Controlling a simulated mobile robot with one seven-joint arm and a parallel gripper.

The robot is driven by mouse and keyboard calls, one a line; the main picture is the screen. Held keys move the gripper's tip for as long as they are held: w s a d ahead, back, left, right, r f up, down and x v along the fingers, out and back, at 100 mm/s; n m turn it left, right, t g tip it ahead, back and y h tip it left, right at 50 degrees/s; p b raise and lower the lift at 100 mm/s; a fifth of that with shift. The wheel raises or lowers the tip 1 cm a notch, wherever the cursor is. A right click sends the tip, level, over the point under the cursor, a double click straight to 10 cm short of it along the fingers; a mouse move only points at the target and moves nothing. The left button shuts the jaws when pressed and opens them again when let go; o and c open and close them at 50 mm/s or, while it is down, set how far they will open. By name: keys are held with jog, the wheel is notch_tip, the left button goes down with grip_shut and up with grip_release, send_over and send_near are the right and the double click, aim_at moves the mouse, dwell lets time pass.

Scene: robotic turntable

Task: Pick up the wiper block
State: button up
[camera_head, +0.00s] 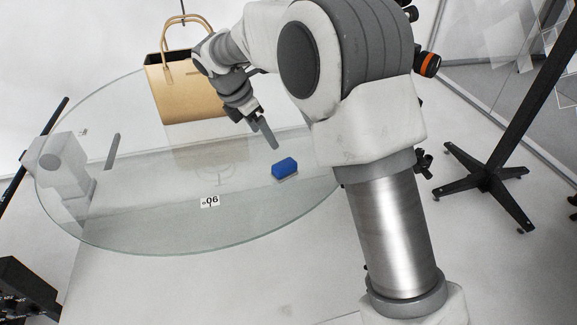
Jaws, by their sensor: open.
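A small blue wiper block (285,168) lies on the round glass turntable (130,225), toward its right side. A pale strip shows along its lower edge. My gripper (268,135) hangs above the glass, up and to the left of the block, and appears apart from it. The gripper is open with nothing seen between its fingers. The fingers overlap in this view, so the gap between them is hard to see.
A tan handbag (185,95) with upright handles stands at the back of the turntable, close to my gripper. A black stand (490,175) is on the floor at right.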

send_near(284, 164)
jog(key=x, duration=0.5)
jog(key=shift+w+a+f, duration=0.2)
jog(key=shift+w+a, duration=0.05)
jog(key=shift+d+p+x, duration=0.15)
jog(key=shift+x, duration=1.15)
jog(key=shift+d+p+x, duration=0.1)
jog(key=shift+p+x, duration=0.05)
jog(key=shift+x, duration=1.2)
jog(key=shift+s+r, duration=0.1)
jog(key=shift+s, duration=0.05)
grip_shut()
jog(key=shift+r, duration=0.1)
